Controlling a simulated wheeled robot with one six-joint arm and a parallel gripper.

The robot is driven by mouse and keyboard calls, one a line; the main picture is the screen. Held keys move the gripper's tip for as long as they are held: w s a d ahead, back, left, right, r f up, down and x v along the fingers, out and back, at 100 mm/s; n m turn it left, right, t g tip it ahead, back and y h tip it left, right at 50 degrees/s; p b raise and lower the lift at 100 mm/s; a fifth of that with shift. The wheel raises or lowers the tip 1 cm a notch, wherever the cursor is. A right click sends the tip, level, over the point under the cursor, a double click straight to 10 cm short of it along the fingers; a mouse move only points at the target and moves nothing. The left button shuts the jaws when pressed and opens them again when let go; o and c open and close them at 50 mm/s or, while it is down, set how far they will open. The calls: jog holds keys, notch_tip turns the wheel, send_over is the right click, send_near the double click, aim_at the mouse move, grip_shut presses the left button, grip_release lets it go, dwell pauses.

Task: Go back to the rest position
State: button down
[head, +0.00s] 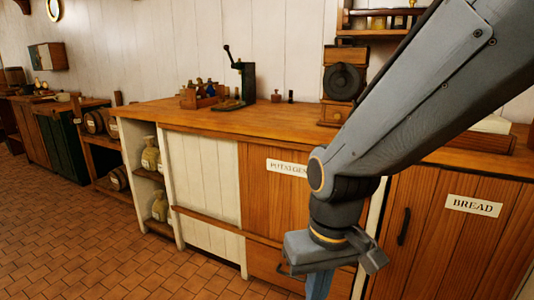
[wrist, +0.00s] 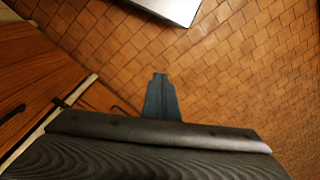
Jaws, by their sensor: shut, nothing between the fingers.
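My gripper (head: 320,284) hangs pointing down in front of the wooden counter (head: 200,118) in the head view. Its lower end is cut off by the bottom edge of the picture. In the wrist view the fingers of my gripper (wrist: 161,78) are together, with nothing between them, above the brown tiled floor (wrist: 220,70). My arm crosses the right side of the head view and hides part of the counter and its doors.
Cupboard doors labelled POTATOES (head: 255,200) and BREAD (head: 455,240) stand close behind my arm. A dark-handled device (head: 244,80), a wooden caddy (head: 203,97) and a wooden grinder (head: 343,82) stand on the counter. Open tiled floor (head: 85,235) lies at the left.

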jog(key=s+d+r+m+p, duration=0.2)
jog(key=d+r+m+p, duration=0.1)
jog(key=d+r+p, duration=0.7)
jog(key=shift+s+d+r+h+p, duration=0.2)
jog(key=shift+d+r+h+p, duration=0.2)
jog(key=shift+r+p, duration=1.95)
jog(key=shift+f+p, duration=0.7)
jog(key=shift+f, duration=0.05)
